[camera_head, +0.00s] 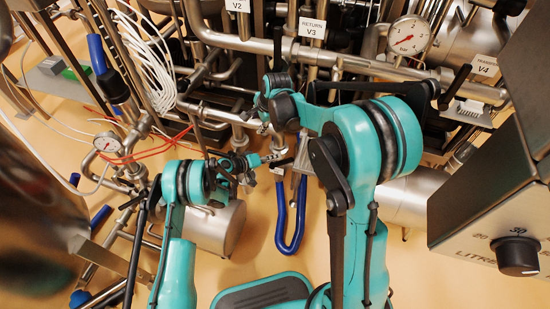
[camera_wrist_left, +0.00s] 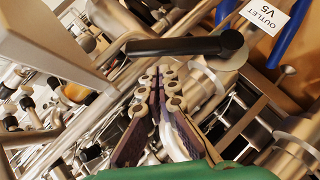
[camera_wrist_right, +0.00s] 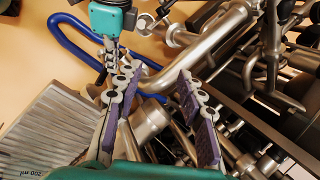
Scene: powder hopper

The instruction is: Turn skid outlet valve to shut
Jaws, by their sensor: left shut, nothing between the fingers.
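The outlet valve shows in the left wrist view by its black lever handle (camera_wrist_left: 185,45), with a round hub at the handle's right end and a white OUTLET V5 tag (camera_wrist_left: 267,14) beside it. My left gripper (camera_wrist_left: 160,80) is shut and empty, its fingertips just below the lever in that picture. I cannot tell whether they touch it. In the head view the left gripper (camera_head: 262,158) is beside the central pipework, near the top of a blue hose. My right gripper (camera_wrist_right: 155,78) is open and empty; in the head view its fingers are mostly hidden by its arm.
The blue U-shaped hose (camera_head: 288,225) hangs under the pipes. A pressure gauge (camera_head: 408,35) and tags V2, V3 and V4 sit along the upper pipe. A grey box with a knob (camera_head: 517,256) stands at the right. Pipes crowd both grippers.

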